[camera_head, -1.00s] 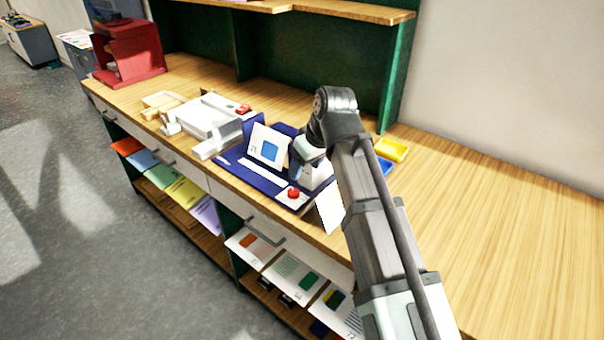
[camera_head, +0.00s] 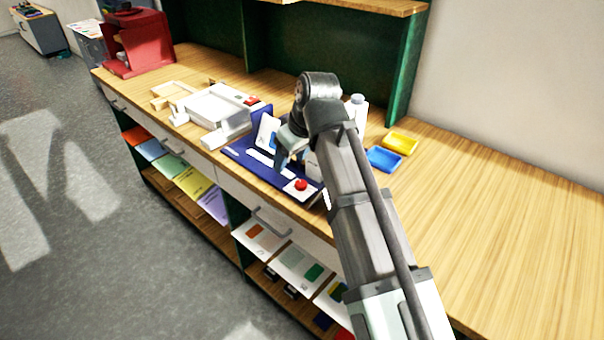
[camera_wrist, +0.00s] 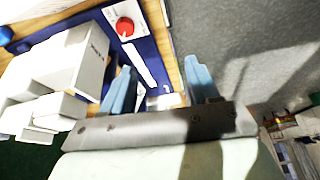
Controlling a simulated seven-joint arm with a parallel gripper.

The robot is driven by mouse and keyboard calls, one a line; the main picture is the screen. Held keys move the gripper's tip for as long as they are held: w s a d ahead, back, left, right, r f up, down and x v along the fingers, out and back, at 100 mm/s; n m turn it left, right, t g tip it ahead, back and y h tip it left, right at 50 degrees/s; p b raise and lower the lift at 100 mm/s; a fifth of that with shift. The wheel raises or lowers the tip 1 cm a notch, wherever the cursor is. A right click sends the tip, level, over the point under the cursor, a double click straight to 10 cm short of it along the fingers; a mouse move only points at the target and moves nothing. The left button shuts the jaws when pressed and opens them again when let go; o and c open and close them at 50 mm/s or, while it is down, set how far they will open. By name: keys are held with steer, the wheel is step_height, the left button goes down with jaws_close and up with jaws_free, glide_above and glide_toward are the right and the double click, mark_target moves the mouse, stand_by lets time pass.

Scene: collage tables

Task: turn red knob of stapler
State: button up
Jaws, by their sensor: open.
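The red knob (camera_head: 301,185) sits on a small white plate at the front right corner of a dark blue base (camera_head: 238,153) on the wooden counter. The knob also shows at the top of the wrist view (camera_wrist: 125,27), uncovered. A white block body (camera_wrist: 75,60) with small print stands on the base; my arm partly hides it in the head view. My gripper (camera_head: 283,163) hangs over the base, left of and behind the knob. In the wrist view my gripper (camera_wrist: 160,85) has its two blue fingers apart with nothing held, and the knob lies beyond them, untouched.
A white tray-like device (camera_head: 213,108) stands left of the base. Yellow (camera_head: 400,144) and blue (camera_head: 384,159) trays lie to the right, with a white bottle (camera_head: 356,108) behind my arm. The counter's right part is clear. Shelves with cards are below the front edge.

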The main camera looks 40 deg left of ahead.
mark_target(301, 183)
steer(key=s+a+h, duration=0.1)
steer(key=s+a, duration=0.5)
steer(key=a, duration=0.1)
steer(key=w+d+m+t+h, duration=0.4)
steer(key=w+m, duration=0.2)
steer(key=m, duration=1.3)
steer(key=x, duration=1.3)
steer(key=shift+w+a+f, duration=0.15)
steer(key=shift+w, duration=0.05)
steer(key=shift+c, duration=0.3)
steer(key=c, duration=1)
steer(key=shift+o, duration=0.2)
